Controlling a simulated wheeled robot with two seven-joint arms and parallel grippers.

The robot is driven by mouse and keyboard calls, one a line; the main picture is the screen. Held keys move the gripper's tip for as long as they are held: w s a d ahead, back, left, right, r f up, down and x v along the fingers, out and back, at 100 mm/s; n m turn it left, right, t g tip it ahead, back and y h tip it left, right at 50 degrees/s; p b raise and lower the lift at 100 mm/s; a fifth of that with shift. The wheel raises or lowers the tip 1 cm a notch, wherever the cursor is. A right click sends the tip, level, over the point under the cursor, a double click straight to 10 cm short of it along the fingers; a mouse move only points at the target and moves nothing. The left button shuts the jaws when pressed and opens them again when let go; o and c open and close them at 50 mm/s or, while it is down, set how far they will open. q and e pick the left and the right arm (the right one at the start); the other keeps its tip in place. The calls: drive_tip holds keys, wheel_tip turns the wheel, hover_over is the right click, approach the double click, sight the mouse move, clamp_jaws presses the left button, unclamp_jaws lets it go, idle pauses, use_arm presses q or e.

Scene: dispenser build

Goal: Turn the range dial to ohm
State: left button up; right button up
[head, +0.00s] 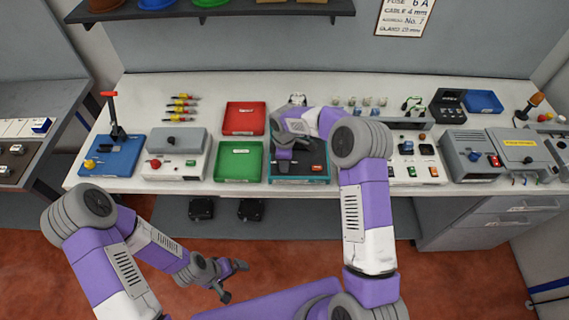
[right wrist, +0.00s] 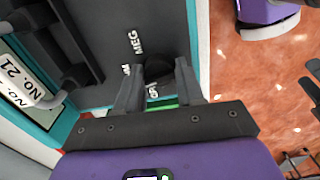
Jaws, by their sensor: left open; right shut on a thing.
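The tester with a dark grey face and teal edge (head: 300,180) stands on the bench, right of the green tray. In the right wrist view, its black range dial (right wrist: 158,66) sits beside the white lettering MEG (right wrist: 134,42) and other partly hidden labels. My right gripper (right wrist: 157,82) is shut on the dial, one finger on each side. The dial's pointer is hidden, so I cannot tell its setting. In the head view my right arm covers much of the tester. My left gripper (head: 234,279) is open and empty, low in front of the bench.
A red tray (head: 244,118) and a green tray (head: 239,162) lie left of the tester. A grey box with a red button (head: 177,152) and a blue base with a lever (head: 112,156) stand further left. Several devices fill the right side.

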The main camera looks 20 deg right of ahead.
drive_tip(key=shift+w+r+m+b, duration=0.1)
drive_tip(key=shift+m+b, duration=0.3)
drive_tip(key=shift+m, duration=0.7)
drive_tip(key=o, duration=1)
wheel_tip(320, 180, up, 8)
drive_tip(key=shift+f, duration=0.2)
